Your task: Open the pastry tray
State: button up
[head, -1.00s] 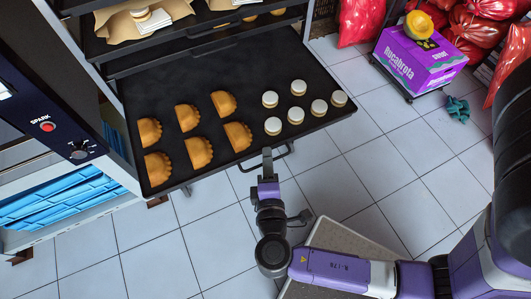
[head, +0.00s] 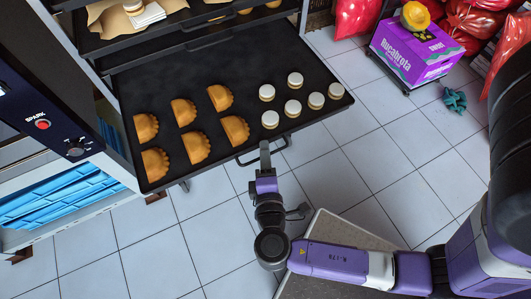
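The pastry tray (head: 160,99) is a black tray pulled far out of the rack, over the tiled floor. Several golden half-moon pastries (head: 195,147) lie on its left part and several small round white-topped pastries (head: 293,108) on its right part. A dark bar handle (head: 247,160) runs along its front edge. My gripper (head: 264,150) is at this handle, at the front edge's middle. The fingers overlap in this view, so I cannot tell whether they close on the bar.
Upper trays (head: 216,31) with paper and pastries sit in the rack above. An oven panel (head: 52,118) stands left, with blue crates (head: 60,192) below. A purple box (head: 411,52) on a trolley and red sacks (head: 478,32) are at the upper right. The floor (head: 375,140) right of the tray is clear.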

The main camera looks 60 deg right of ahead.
jog(key=v, duration=0.8)
jog(key=shift+b, duration=0.4)
jog(key=shift+w, duration=0.1)
jog(key=w+a+f+n+t+y, duration=0.2)
jog(key=w+a+f+y, duration=0.3)
jog(key=a+y, duration=0.2)
jog(key=s+a+r+m+t+y, duration=0.1)
jog(key=s+a+m+y, duration=0.15)
jog(key=a+y, duration=0.3)
jog(key=s+d+r+m+t, duration=0.3)
jog(key=s+d+r+m, duration=0.4)
jog(key=r, duration=0.7)
jog(key=shift+s+d+r+y, duration=0.3)
jog(key=shift+s+d, duration=0.7)
jog(key=shift+s, duration=1.1)
